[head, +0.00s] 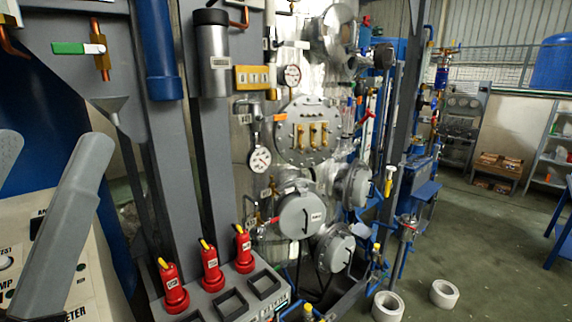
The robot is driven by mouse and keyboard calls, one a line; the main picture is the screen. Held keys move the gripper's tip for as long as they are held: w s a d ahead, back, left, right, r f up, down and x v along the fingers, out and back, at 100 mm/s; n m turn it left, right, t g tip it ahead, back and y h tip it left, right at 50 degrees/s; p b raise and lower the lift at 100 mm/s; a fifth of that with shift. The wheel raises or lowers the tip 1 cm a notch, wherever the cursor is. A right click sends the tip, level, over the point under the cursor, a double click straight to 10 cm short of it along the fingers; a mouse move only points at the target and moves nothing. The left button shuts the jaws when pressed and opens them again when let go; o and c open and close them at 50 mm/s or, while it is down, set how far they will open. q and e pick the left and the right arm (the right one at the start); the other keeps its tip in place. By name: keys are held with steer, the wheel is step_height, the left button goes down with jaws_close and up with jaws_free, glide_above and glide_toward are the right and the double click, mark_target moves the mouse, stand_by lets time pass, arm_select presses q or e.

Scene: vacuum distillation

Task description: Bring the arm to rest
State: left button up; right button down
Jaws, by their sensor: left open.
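My left gripper (54,146) is at the left edge of the head view, close to the camera. Its two grey fingers stand apart with nothing between them, so it is open and empty. Its lower part is cut off by the picture edge. It is in front of a pale control panel (88,262) with dark lettering, which it partly covers. I see no contact between the fingers and the panel. My right gripper is not in view.
Several red, yellow-topped handles (211,266) stand in a grey rack (233,302) right of the gripper. The silver distillation vessel (268,200) with gauges and flanges fills the middle. White rolls (387,306) lie on the green floor (490,255), which is mostly clear at right.

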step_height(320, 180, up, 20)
steer(key=p, duration=1.7)
